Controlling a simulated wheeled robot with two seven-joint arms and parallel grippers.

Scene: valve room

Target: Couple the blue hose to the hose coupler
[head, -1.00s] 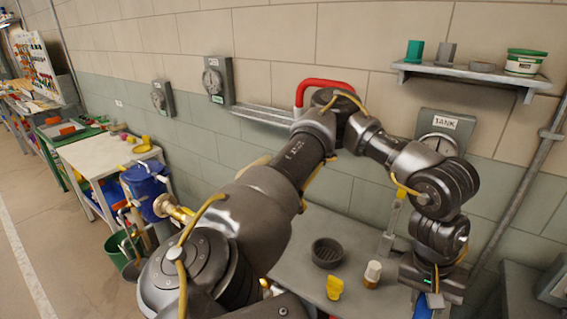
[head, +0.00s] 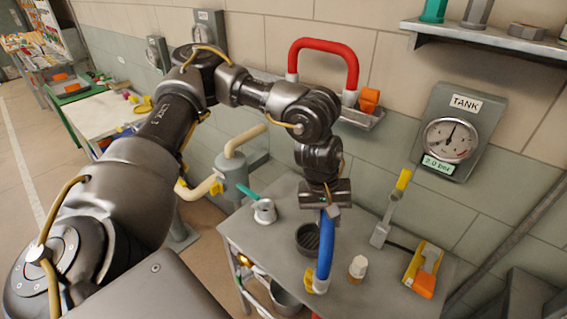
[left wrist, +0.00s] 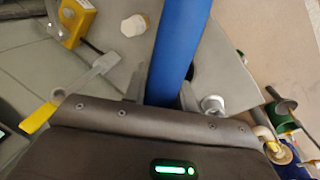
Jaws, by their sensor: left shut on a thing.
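The blue hose (head: 325,246) hangs from my left gripper (head: 328,212), which is shut on its upper part. The hose runs down, slightly bent, over the grey table. In the left wrist view the blue hose (left wrist: 175,50) runs between the fingers (left wrist: 160,96). A yellow piece (head: 315,283) shows at the hose's lower end; I cannot tell if they touch. A red hose (head: 325,60) arches between metal stubs on a wall rail, beside an orange fitting (head: 369,99). I cannot tell which part is the hose coupler. My right gripper is out of view.
The wall holds a TANK gauge (head: 451,138) and a shelf (head: 480,36).

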